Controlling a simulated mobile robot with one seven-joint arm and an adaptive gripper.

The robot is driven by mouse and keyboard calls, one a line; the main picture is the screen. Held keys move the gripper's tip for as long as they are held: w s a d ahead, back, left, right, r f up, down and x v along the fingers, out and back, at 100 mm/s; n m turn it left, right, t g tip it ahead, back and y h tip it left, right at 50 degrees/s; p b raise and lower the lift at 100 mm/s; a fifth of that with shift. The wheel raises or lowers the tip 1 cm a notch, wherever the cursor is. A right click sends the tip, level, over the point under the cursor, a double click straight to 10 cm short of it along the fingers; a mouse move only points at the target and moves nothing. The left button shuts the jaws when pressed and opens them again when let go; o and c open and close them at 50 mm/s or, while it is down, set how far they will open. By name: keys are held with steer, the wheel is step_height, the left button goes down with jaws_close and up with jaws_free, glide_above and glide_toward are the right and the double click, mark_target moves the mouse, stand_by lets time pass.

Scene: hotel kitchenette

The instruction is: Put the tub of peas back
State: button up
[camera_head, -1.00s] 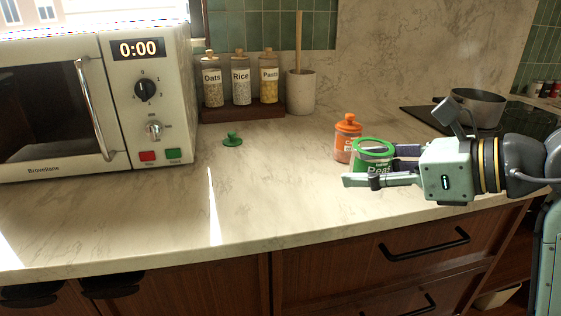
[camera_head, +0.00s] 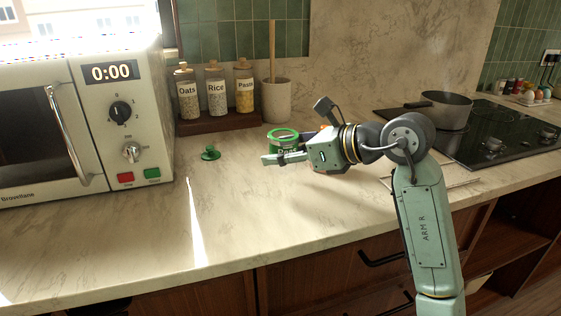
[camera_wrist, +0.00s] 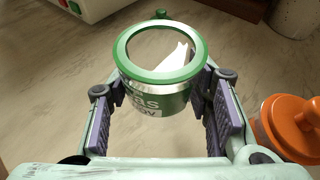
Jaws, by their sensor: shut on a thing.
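The tub of peas (camera_head: 284,137) has a green rim and a label partly readable as "Peas". In the wrist view the tub (camera_wrist: 155,100) stands between the two purple finger pads of my gripper (camera_wrist: 152,112). My gripper (camera_head: 281,155) is shut on it, over the counter between the microwave and the stove. A green knobbed lid (camera_head: 210,153) lies on the counter left of the tub. I cannot tell whether the tub's base touches the counter.
An orange-lidded jar (camera_wrist: 292,128) is close to my right finger in the wrist view. A microwave (camera_head: 120,120) stands left. A wooden rack (camera_head: 218,122) with oats, rice and pasta jars and a utensil crock (camera_head: 276,102) are behind. A pan (camera_head: 446,110) sits on the stove right.

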mark_target(284, 166)
steer(key=f, duration=0.2)
steer(key=p, duration=0.1)
steer(key=shift+w+a+f, duration=0.3)
steer(key=shift+w+f, duration=0.1)
steer(key=shift+f, duration=0.4)
steer(key=shift+f, duration=0.1)
steer(key=shift+f, duration=0.1)
steer(key=o, duration=1.2)
steer(key=shift+r, duration=0.3)
steer(key=shift+s+d, duration=0.15)
steer(key=shift+d, duration=0.2)
steer(key=b+v, duration=0.2)
steer(key=v, duration=0.9)
steer(key=shift+s, duration=0.15)
